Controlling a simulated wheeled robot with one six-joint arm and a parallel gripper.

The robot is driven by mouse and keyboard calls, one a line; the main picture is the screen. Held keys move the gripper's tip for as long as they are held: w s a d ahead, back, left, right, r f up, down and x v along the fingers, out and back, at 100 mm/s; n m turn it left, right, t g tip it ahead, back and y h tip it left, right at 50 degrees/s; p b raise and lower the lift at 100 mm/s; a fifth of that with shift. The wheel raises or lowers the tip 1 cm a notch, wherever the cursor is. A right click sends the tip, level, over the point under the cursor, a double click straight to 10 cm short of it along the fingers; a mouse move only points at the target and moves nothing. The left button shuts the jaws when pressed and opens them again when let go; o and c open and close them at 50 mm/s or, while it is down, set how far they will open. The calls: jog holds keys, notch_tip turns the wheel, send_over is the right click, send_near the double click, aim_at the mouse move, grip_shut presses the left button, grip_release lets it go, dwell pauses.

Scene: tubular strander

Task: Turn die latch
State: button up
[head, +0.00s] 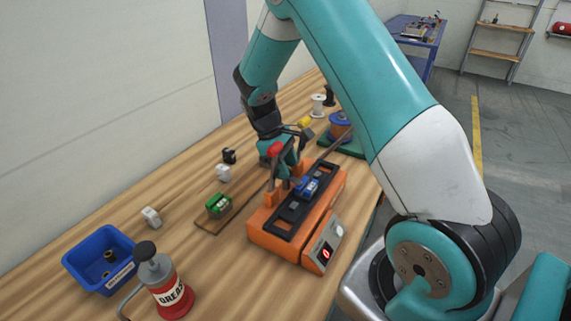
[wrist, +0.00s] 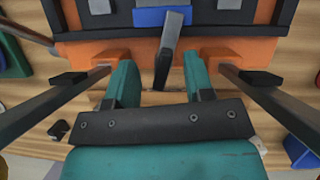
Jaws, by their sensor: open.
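The orange machine (head: 265,237) stands on the bench with a black top rail and a red-lit display on its front. A blue die block (head: 308,187) sits on the rail; its blue edge also shows in the wrist view (wrist: 148,17). A dark grey lever (wrist: 166,60), seemingly the die latch, reaches from the block. My gripper (head: 284,178) is over the machine's back side, pointing down. In the wrist view its teal fingers (wrist: 160,70) are open on either side of the lever, with gaps visible. Contact with the lever cannot be seen.
A blue bin (head: 82,270) and a red grease can (head: 170,298) stand at the front left. A green block (head: 217,205) on a wooden board lies left of the machine. Spools (head: 318,104) stand farther back. A red piece shows beside my gripper.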

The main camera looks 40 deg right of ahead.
jog(key=shift+c, duration=0.2)
grip_shut()
jog(key=shift+w+r, duration=0.15)
dwell(0.8)
jog(key=shift+o, duration=0.2)
grip_release()
jog(key=shift+d, duration=0.1)
